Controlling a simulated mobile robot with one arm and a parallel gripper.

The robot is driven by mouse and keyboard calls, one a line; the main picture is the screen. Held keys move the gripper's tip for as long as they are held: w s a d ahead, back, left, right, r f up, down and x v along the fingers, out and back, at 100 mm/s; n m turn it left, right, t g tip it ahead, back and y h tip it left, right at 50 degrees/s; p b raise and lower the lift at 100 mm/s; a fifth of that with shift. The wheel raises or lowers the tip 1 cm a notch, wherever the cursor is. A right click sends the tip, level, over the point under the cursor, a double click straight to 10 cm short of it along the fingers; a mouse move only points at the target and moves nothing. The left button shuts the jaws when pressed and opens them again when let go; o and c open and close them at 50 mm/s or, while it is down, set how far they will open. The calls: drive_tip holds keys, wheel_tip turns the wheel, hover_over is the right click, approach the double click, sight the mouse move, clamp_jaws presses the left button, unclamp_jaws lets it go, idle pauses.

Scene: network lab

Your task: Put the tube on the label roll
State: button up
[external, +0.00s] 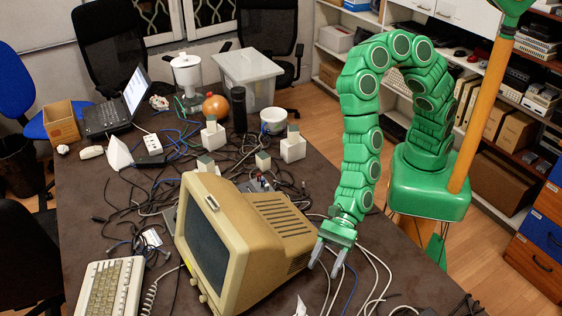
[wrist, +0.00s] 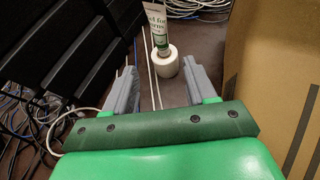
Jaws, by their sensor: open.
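A white and green tube (wrist: 157,25) stands cap down, slightly tilted, at the top of a white label roll (wrist: 164,66) in the wrist view. Its lower end overlaps the roll's top face and seems to rest there; I cannot tell whether it sits in the hole. My gripper (wrist: 160,66) is open, with nothing held between its fingers. The roll and tube are beyond the fingertips, apart from them. In the external view, my gripper (external: 325,269) points down beside the old monitor's right side. I cannot clearly make out the tube or roll there.
The beige monitor (external: 235,245) stands close left of my gripper. Loose cables (external: 375,275) lie on the dark table around it. In the wrist view, a dark slatted object (wrist: 60,45) is at left and a tan surface (wrist: 275,60) at right.

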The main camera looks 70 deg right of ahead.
drive_tip(key=d+r+n+g+y, duration=0.25)
drive_tip(key=r+n, duration=0.25)
drive_tip(key=r, duration=0.6)
drive_tip(key=d+r+n+g+y, duration=0.25)
drive_tip(key=r+n, duration=0.25)
drive_tip(key=r, duration=0.6)
drive_tip(key=s+d+r+n+g+h, duration=0.2)
drive_tip(key=s+d+r+n, duration=0.25)
drive_tip(key=d, duration=0.25)
drive_tip(key=s+d+f+n+h, duration=0.2)
drive_tip(key=d+h, duration=0.3)
drive_tip(key=d, duration=1.1)
drive_tip(key=s+d+f+n+t+h, duration=0.1)
drive_tip(key=d+f+h, duration=0.3)
drive_tip(key=d, duration=1.2)
drive_tip(key=s+d+f+n+t+h, duration=0.1)
drive_tip(key=s+d+f+n+h, duration=0.2)
drive_tip(key=d, duration=1.3)
drive_tip(key=h, duration=0.3)
drive_tip(key=shift+s+d+h, duration=0.2)
drive_tip(key=shift+d+h, duration=0.1)
drive_tip(key=shift+r, duration=0.1)
